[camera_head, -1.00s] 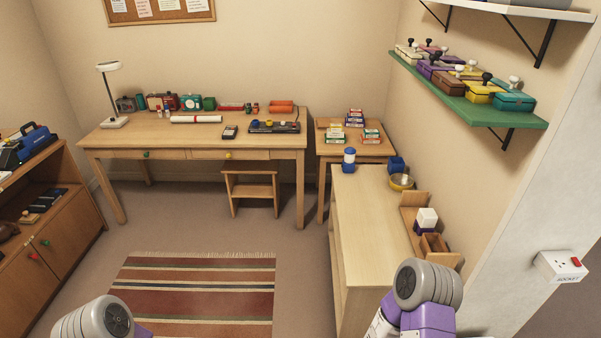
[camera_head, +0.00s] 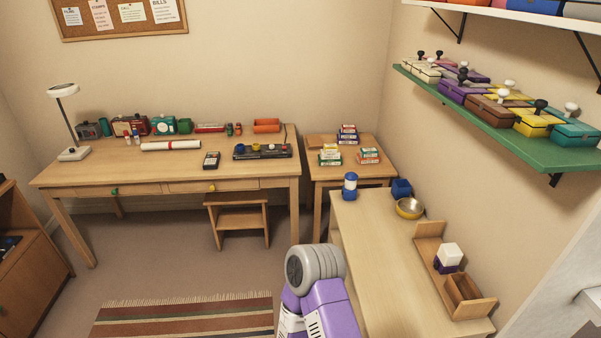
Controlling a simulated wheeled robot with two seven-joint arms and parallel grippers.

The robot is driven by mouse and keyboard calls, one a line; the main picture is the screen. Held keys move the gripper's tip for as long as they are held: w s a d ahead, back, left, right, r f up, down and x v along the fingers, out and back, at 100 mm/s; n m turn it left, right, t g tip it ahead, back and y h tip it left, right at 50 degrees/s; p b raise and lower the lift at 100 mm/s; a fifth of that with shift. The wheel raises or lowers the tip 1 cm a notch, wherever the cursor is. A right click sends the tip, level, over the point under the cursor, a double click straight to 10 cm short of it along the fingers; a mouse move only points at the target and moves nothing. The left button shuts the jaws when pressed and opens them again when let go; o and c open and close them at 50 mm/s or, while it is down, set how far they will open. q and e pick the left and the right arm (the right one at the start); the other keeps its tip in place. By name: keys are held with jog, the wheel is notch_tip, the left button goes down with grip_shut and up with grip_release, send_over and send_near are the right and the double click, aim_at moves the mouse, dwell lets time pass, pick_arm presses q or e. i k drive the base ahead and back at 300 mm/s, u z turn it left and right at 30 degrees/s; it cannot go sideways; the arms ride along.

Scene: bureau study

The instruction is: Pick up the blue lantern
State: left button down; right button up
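A small upright cylinder, blue at top and base with a white middle (camera_head: 350,186), looks like the blue lantern. It stands at the far left corner of the light wooden cabinet (camera_head: 375,265) on the right. A dark blue block-like thing (camera_head: 401,188) sits to its right near the wall. One of my arms, in purple and grey, rises at the bottom centre, left of the cabinet's front and nearer than the lantern. Neither gripper shows, and nothing touches the lantern.
A yellow-rimmed bowl (camera_head: 409,208) and a wooden holder (camera_head: 432,262) with a white-and-purple thing (camera_head: 448,257) line the cabinet's wall side. The cabinet's middle is bare. A desk (camera_head: 110,172) and a stool (camera_head: 238,222) stand behind; a striped rug (camera_head: 190,318) lies on the floor.

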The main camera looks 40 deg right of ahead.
aim_at(349, 188)
jog(key=z, duration=0.1)
jog(key=i, duration=2.2)
jog(key=z, duration=1.85)
jog(key=i, duration=0.85)
jog(key=z, duration=0.85)
jog(key=i, duration=0.55)
jog(key=z, duration=0.05)
